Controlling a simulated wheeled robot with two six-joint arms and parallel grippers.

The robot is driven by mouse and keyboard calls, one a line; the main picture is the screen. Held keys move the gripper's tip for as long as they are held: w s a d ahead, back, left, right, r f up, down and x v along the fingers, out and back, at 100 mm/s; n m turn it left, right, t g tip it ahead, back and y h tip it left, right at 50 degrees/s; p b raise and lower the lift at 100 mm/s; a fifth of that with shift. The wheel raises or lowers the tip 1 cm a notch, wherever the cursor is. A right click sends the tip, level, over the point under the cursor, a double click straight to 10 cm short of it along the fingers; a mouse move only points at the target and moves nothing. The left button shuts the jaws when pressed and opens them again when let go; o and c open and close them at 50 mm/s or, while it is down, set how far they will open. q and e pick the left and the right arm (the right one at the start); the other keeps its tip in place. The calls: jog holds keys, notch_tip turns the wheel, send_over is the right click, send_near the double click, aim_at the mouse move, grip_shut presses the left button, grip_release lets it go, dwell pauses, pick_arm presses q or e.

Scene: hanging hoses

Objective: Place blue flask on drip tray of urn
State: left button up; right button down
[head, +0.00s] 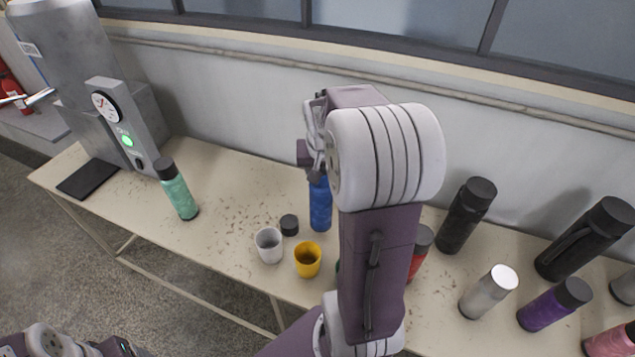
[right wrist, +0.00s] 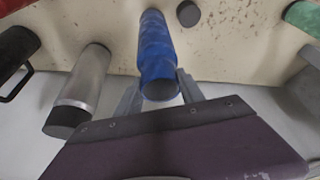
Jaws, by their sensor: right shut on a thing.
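The blue flask (head: 320,205) is upright near the middle of the table, its upper part hidden by my right arm. In the right wrist view the blue flask (right wrist: 157,55) is between the two fingers of my right gripper (right wrist: 160,92), which is shut on it near its top. I cannot tell whether its base touches the table. The grey urn (head: 75,50) stands at the far left, with a gauge and a green light on its panel. The flat black drip tray (head: 88,178) lies in front of it, bare. My left gripper (head: 118,346) is partly in view at the bottom left edge.
A green flask (head: 178,190) stands between the tray and the blue flask. A grey mug (head: 269,246), a yellow mug (head: 308,260) and a small dark lid (head: 289,225) are close to the blue flask. Several other flasks stand at the right. A wall runs behind the table.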

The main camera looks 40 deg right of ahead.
aim_at(321, 199)
jog(key=shift+w+f, duration=0.25)
jog(key=shift+w, duration=0.3)
notch_tip(321, 199, down, 3)
jog(key=shift+s+f, duration=0.15)
jog(key=shift+f, duration=0.4)
jog(key=shift+f, duration=0.2)
jog(key=c, duration=0.7)
grip_release()
jog(key=shift+r, duration=0.15)
